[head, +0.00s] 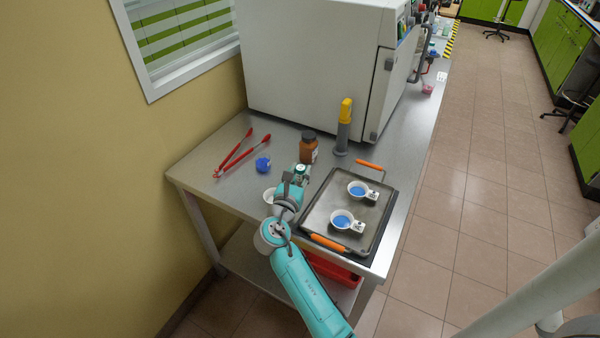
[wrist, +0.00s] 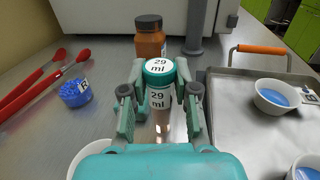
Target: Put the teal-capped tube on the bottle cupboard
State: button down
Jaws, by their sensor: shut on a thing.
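The teal-capped tube (wrist: 160,92) stands upright between the fingers of my gripper (wrist: 160,100) in the wrist view. Its cap and label read "29 ml". My gripper is shut on it over the steel table. In the head view the tube (head: 301,170) shows only as a small teal and white top, and my gripper (head: 298,178) hides its lower part. Whether the tube's base touches the table cannot be told. No thing in view can be made out for certain as the bottle cupboard; a large white cabinet (head: 310,60) stands at the back of the table.
A brown bottle (head: 309,150) and a grey cylinder with a yellow top (head: 344,125) stand behind the tube. A tray (head: 318,215) with two blue-filled cups is right. A white bowl (wrist: 86,153) is close to my gripper.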

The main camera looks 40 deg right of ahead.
aim_at(299, 181)
jog(key=shift+f, duration=0.25)
jog(key=c, duration=0.9)
grip_release()
jog(key=shift+r, duration=0.1)
jog(key=shift+a+r, duration=0.1)
jog(key=shift+o, duration=0.5)
jog(key=v, duration=1.1)
jog(key=shift+s+a, duration=0.2)
jog(key=shift+s, duration=0.05)
jog(key=f, duration=0.3)
jog(key=shift+s+a, duration=0.2)
jog(key=shift+s, duration=0.05)
jog(key=shift+d+f, duration=0.1)
jog(key=shift+f, duration=0.1)
jog(key=shift+w+r+x, duration=0.1)
jog(key=shift+r+x, duration=0.05)
jog(key=shift+x, duration=2.55)
jog(key=shift+w+r+x, duration=0.1)
jog(key=shift+r+x, duration=0.05)
jog(key=shift+x, duration=2.5)
